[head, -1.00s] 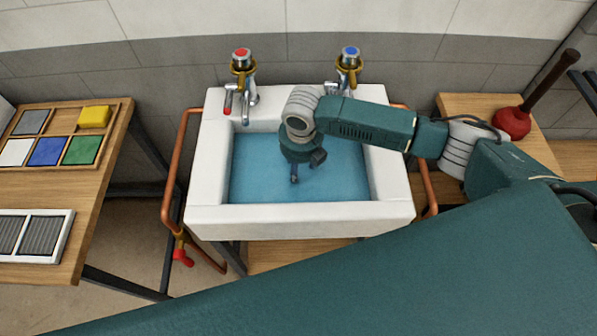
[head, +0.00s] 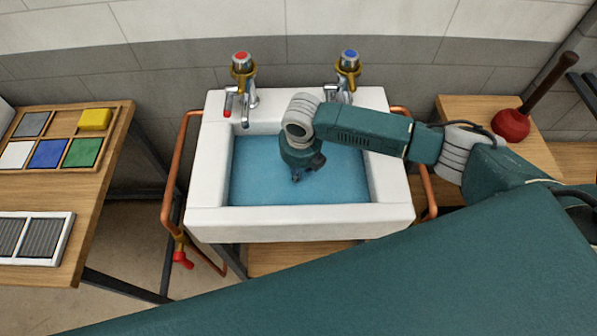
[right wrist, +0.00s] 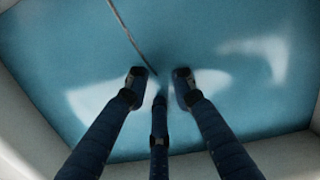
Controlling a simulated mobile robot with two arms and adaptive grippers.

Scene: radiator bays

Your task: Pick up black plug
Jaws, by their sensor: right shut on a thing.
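My right gripper (head: 297,177) reaches down into the blue water of the white sink (head: 300,222). In the right wrist view its three dark fingers (right wrist: 160,84) are around a small dark spot in the water, where a thin dark chain (right wrist: 126,32) ends. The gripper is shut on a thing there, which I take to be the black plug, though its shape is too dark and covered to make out. In the head view the plug is hidden by the gripper and the water. My left gripper is not in view.
A red-topped tap (head: 242,75) and a blue-topped tap (head: 348,70) stand at the sink's back edge. Copper pipes (head: 172,180) run beside it. A plunger (head: 512,124) stands on a wooden surface at right. A wooden table (head: 100,187) with coloured tiles is at left.

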